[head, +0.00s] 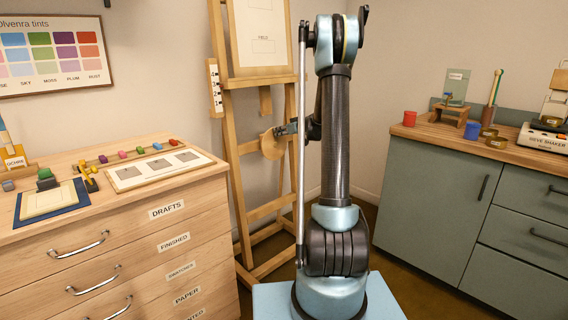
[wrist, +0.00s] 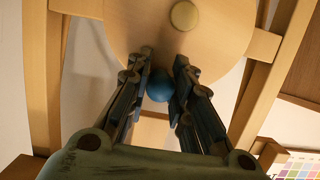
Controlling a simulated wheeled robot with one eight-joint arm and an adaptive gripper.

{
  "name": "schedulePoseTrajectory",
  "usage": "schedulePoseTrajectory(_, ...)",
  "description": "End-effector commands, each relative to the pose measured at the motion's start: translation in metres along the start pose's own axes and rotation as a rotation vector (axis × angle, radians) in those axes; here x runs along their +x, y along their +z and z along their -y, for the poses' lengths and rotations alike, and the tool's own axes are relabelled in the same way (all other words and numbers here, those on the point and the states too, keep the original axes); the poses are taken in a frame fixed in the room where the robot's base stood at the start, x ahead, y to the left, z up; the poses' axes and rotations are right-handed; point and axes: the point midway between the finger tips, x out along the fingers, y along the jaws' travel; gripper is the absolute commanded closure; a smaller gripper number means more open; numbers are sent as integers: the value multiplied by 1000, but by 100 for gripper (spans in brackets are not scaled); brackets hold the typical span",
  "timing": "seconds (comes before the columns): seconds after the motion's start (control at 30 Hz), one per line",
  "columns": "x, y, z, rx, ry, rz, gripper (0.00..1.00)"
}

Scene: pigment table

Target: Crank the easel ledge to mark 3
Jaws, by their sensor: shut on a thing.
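The wooden easel (head: 233,150) stands behind my arm, with its ledge (head: 258,81) under a pale sheet. A round wooden crank disc (head: 268,146) sits below the ledge on the easel; it fills the top of the wrist view (wrist: 130,30), with a brass hub (wrist: 185,15). My gripper (head: 282,130) is at the disc's right side. In the wrist view my gripper (wrist: 164,75) is closed around a blue knob (wrist: 159,88) at the disc's lower edge. A white mark scale (head: 215,88) is left of the ledge; its numbers are too small to read.
A grey-green cabinet (head: 430,195) with cups and tools stands at right. Easel legs flank the crank disc closely.

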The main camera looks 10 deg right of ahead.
Motion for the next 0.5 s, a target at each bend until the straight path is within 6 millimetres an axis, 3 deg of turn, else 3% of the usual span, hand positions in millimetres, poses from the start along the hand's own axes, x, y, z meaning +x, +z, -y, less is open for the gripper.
schedulePoseTrajectory(0.5,1,2,32,0,-1,-1,98)
